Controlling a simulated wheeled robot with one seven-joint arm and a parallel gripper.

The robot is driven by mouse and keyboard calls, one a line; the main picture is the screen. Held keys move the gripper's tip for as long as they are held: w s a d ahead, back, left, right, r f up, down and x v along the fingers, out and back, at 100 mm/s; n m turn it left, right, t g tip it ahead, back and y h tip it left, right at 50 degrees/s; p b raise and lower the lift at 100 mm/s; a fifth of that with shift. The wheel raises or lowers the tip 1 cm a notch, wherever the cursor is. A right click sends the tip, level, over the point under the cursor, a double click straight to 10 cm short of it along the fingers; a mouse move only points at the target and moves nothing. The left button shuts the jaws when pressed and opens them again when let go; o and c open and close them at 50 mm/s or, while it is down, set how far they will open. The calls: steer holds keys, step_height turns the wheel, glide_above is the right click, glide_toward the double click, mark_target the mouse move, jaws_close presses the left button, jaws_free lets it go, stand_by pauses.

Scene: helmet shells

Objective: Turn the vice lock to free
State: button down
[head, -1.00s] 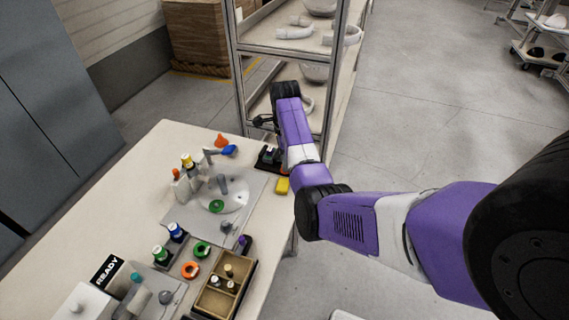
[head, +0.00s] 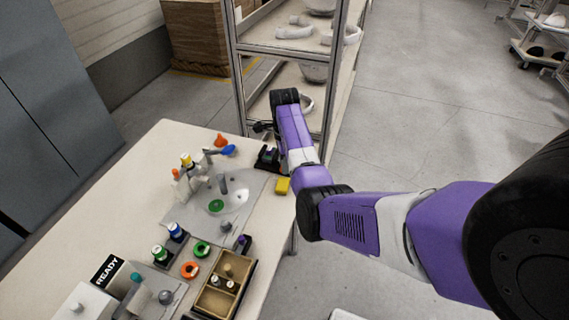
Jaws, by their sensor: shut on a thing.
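A small black device (head: 267,157), which I take to be the vice, stands at the far right corner of the bench, with a small purple spot on it. My gripper (head: 264,128) is dark and mostly hidden behind my purple forearm. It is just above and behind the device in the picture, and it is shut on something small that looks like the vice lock. The fingertips, the lock itself and its setting are too small and covered to make out.
A wooden tray (head: 222,290) is in front. A metal rack (head: 286,50) with helmet shells stands close behind my wrist.

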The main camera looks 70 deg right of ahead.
steer(key=n+p, duration=0.2)
steer(key=n, duration=0.1)
steer(key=shift+r+n, duration=0.15)
steer(key=shift+n, duration=0.25)
steer(key=n+p, duration=0.2)
steer(key=n, duration=0.3)
steer(key=shift+n, duration=0.3)
steer(key=n+p, duration=0.1)
steer(key=n, duration=0.3)
steer(key=shift+n+p, duration=0.45)
steer(key=shift+n, duration=1.75)
steer(key=c, duration=1.5)
jaws_free()
